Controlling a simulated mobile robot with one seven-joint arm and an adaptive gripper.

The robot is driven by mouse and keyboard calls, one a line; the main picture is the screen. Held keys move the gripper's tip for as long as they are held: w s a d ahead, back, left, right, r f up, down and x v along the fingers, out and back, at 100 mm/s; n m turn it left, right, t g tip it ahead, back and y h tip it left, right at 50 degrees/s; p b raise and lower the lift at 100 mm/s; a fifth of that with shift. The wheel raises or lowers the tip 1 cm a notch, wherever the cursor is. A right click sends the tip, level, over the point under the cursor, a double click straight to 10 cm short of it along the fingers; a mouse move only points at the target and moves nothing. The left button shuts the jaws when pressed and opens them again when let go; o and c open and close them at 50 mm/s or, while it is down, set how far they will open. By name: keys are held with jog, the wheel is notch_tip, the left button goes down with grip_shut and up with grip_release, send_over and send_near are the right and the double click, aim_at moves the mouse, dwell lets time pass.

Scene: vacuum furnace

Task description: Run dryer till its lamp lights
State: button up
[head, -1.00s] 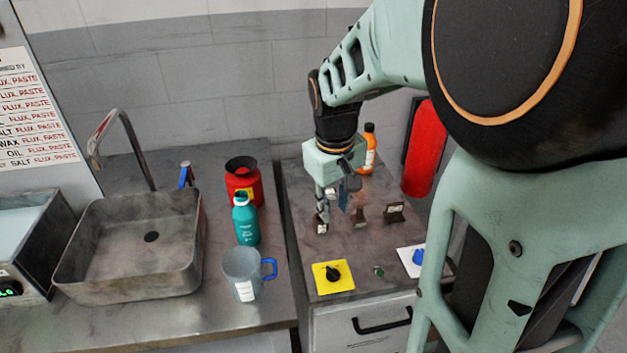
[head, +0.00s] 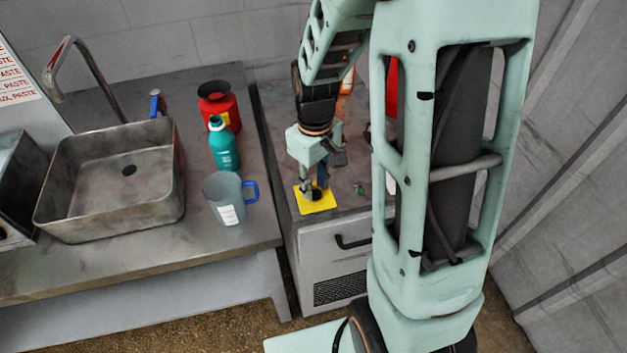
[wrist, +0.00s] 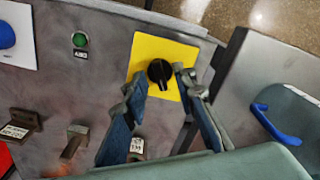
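A black knob (wrist: 160,72) sits on a yellow plate (wrist: 144,48) on the metal cabinet top; the plate also shows in the head view (head: 325,205). My gripper (wrist: 161,84) is open, its two fingers apart on either side of the knob in the wrist view. I cannot tell if they touch it. In the head view my gripper (head: 313,187) points down over the plate and mostly hides the knob. A small green round lamp or button (wrist: 80,40) with a label sits beside the plate; I cannot tell if it is lit.
A blue knob (wrist: 5,35) on a white plate lies beyond the green piece. Small labelled brackets (wrist: 20,124) stand on the cabinet top.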

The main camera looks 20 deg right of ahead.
jog(key=shift+f, duration=0.25)
grip_shut()
jog(key=shift+m, duration=0.4)
jog(key=m, duration=0.5)
jog(key=shift+m+b, duration=0.3)
jog(key=shift+b, duration=0.05)
jog(key=m, duration=0.5)
jog(key=shift+m, duration=0.4)
